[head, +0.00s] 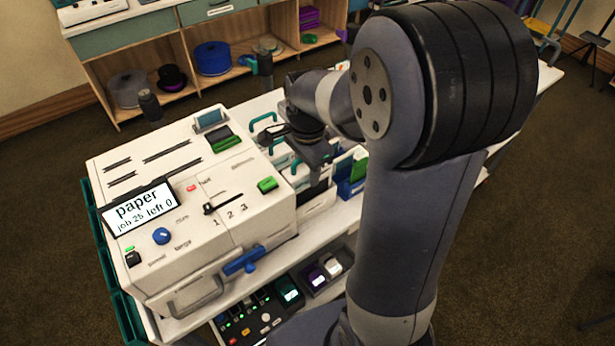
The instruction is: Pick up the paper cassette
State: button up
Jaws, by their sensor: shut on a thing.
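Several white cassettes with teal loop handles stand in a row on the white bench, to the right of the white machine. My gripper (318,178) points down over this row and is shut on a white cassette (318,198). My wrist and forearm cover much of the grip, so the handle between the fingers is hidden. I cannot read any label that tells which cassette is the paper one. Cassettes beside it show teal handles (264,122) and a blue and green one (351,178) on the right. I cannot tell whether the held cassette is lifted.
The white machine (160,270) has a display (139,208) reading "paper, job 25, left 0", a blue knob (161,236) and a blue lever (244,262). A button panel (257,321) sits below in front. Shelves (150,55) with spools stand behind. Open floor lies to the right.

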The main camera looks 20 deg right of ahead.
notch_tip(320, 180, up, 24)
jog(key=shift+r, duration=0.15)
dwell(0.5)
